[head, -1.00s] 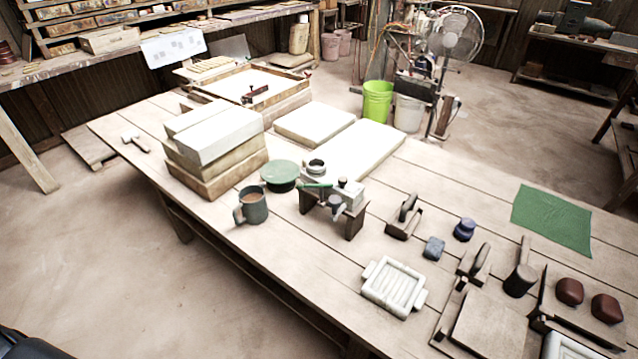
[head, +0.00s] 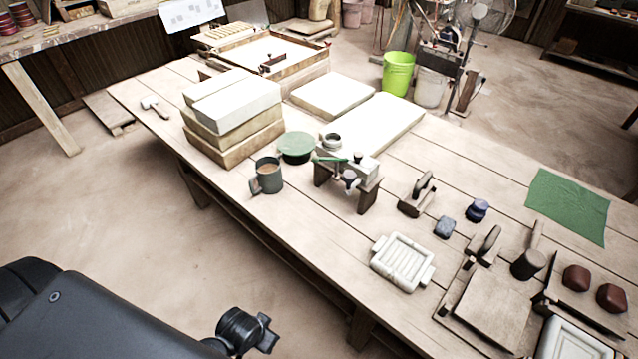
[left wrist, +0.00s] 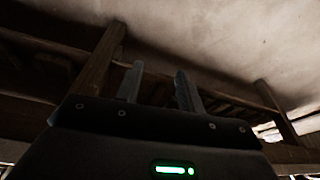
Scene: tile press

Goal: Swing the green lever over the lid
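The green lever (head: 328,159) is a short bar on the small press (head: 346,182), which stands on dark wooden legs on the table. The lever points to the left, beside a round metal knob. A pale metal block on the press looks like the lid (head: 362,171); its edges are too small to make out. In the left wrist view my left gripper (left wrist: 158,84) has its two fingers apart with nothing between them, facing the table's underside and legs. In the head view my left arm is at the lower left, well away from the press. My right gripper is not in view.
On the table (head: 300,232), a mug (head: 267,177) and a round green-topped container (head: 296,147) stand left of the press. Stacked blocks (head: 232,115) are farther left. A white ribbed tray (head: 402,261) lies in front and to the right. The floor before the table is clear.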

